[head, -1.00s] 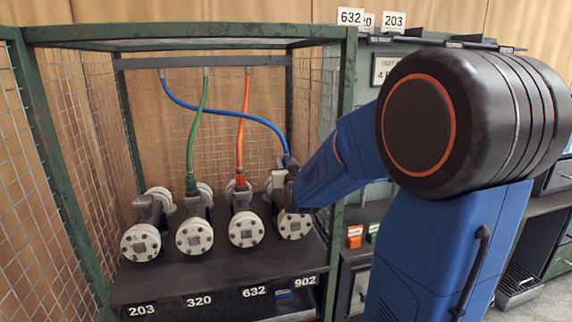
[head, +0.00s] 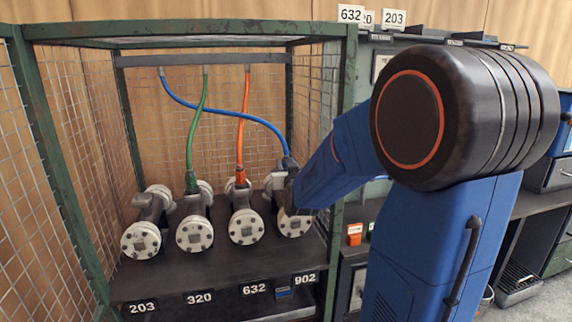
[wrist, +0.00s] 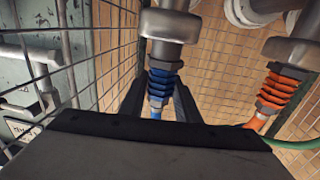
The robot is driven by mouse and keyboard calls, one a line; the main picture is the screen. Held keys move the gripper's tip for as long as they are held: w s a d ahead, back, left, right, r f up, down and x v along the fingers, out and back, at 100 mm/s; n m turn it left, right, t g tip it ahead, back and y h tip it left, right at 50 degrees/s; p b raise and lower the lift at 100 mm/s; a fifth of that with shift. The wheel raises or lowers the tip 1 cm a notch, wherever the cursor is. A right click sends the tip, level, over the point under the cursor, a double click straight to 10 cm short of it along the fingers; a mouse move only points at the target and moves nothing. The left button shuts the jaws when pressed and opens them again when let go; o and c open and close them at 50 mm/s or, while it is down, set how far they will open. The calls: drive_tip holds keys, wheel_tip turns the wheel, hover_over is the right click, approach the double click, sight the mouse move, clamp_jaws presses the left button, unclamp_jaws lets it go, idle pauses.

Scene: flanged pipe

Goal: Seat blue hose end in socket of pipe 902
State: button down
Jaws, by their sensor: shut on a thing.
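The blue hose (head: 225,112) runs from the rack's top left across to pipe 902 at the right. Its ribbed blue end (wrist: 163,84) is in the wrist view between the two dark fingers of my gripper (wrist: 160,103), which is shut on it. The hose end lines up with the grey socket (wrist: 167,52) of pipe 902 and its top meets the socket's rim; how deep it sits I cannot tell. In the head view pipe 902 (head: 294,224) shows its white flange, while my blue arm hides the gripper and part of the pipe.
Pipe 632 (head: 246,226) beside it holds the orange hose (head: 242,130). Pipe 320 (head: 194,232) holds the green hose (head: 196,125). Pipe 203 (head: 141,238) has no hose. The green frame post (head: 340,180) and wire mesh (wrist: 100,45) stand close beside my gripper.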

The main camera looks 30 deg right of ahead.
drive_tip(key=shift+f, duration=0.65)
drive_tip(key=c, duration=1.3)
unclamp_jaws()
drive_tip(key=shift+o, duration=0.2)
drive_tip(key=shift+s, duration=0.1)
